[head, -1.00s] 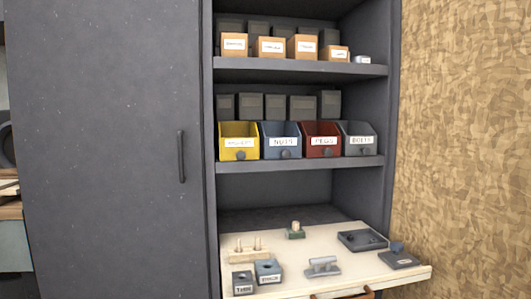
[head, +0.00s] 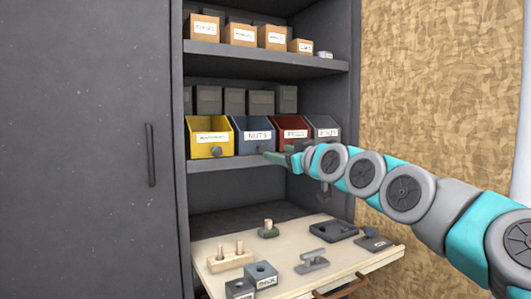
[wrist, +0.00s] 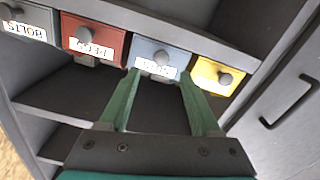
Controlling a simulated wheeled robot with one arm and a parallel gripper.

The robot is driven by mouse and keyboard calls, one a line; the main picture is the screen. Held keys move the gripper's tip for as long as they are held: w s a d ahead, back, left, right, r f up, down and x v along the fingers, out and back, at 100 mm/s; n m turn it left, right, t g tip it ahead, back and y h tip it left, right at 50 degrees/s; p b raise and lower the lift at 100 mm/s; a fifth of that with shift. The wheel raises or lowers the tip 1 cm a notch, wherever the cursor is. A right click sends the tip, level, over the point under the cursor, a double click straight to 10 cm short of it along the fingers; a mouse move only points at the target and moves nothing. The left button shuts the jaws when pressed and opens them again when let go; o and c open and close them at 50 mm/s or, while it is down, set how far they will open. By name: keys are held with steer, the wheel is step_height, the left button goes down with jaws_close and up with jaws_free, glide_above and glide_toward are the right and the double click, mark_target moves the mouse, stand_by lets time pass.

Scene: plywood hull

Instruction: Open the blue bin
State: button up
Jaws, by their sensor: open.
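The blue bin (head: 238,124), labelled NUTS, stands on the middle shelf between a yellow bin and a red bin. In the wrist view the blue bin (wrist: 146,47) appears upside down, with its round grey knob (wrist: 161,57) and white label on the front. My gripper (head: 272,157) is in front of the bin's lower front in the head view. In the wrist view my gripper (wrist: 160,75) is open, its green fingers pointing at the bin, one tip on each side of the knob's line. Nothing is between the fingers. I cannot tell whether the tips touch the front.
The yellow bin (head: 205,127), red bin (head: 290,124) and grey bin (head: 325,122) stand close beside the blue one. The shelf edge (head: 230,164) runs just below. A pull-out board (head: 290,262) with several small parts lies lower. A closed cabinet door (head: 90,150) is at left.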

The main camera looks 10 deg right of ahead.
mark_target(264, 149)
steer(key=shift+p+x, duration=0.75)
steer(key=shift+x, duration=3)
steer(key=shift+a+f, duration=0.1)
steer(key=shift+c, duration=0.3)
jaws_close()
